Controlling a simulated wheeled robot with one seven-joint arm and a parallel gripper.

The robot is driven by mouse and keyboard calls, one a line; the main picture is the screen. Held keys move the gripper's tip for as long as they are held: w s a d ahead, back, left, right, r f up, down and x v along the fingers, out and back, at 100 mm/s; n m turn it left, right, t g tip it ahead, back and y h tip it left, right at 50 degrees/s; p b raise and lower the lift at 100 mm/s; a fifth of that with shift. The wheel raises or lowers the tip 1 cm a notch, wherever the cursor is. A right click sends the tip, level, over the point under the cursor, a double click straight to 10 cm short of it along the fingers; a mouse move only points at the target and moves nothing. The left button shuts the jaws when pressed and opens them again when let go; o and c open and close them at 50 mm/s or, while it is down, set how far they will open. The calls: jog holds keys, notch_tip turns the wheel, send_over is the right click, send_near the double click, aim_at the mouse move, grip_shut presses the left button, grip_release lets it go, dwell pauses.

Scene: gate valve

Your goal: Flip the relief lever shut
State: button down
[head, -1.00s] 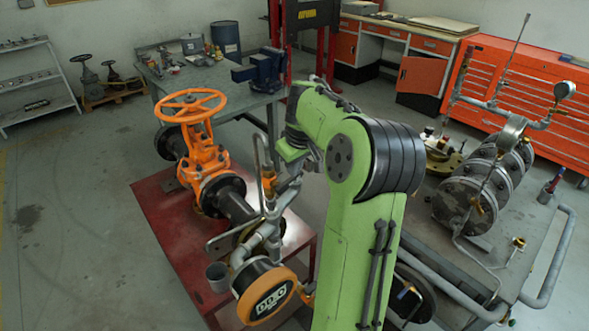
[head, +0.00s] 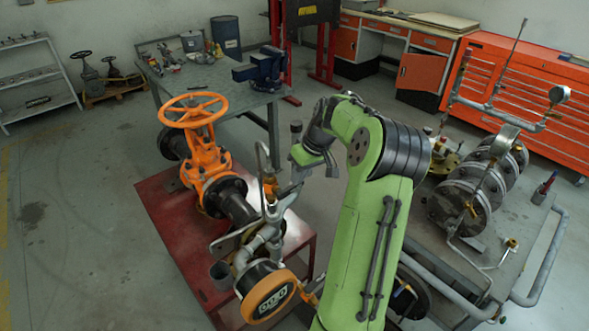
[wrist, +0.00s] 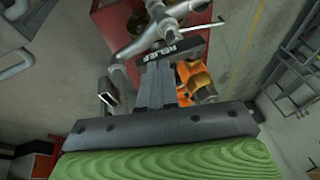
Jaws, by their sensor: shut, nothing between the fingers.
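A black tag lettered RELIEF (wrist: 172,50) shows in the wrist view, just beyond my fingertips, beside grey pipework (wrist: 150,38). The same pipe assembly (head: 262,222) stands on the red bench in the head view, with a small brass-coloured valve part (head: 270,187) on it. I cannot clearly tell the relief lever from the pipes around it, nor its angle. My gripper (wrist: 164,72) is shut and empty, pointing toward the tag; I cannot tell whether it touches anything. In the head view my gripper sits just right of the pipework, and its fingers are hard to make out.
An orange gate valve with a handwheel (head: 193,110) stands left on the red bench (head: 160,215). A grey cart with flanges (head: 462,205) stands right. Open floor lies left.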

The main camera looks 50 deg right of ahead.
jog(key=p+v, duration=0.3)
jog(key=v, duration=1.4)
jog(key=shift+w+a, duration=0.15)
jog(key=shift+w, duration=0.05)
jog(key=shift+r, duration=0.1)
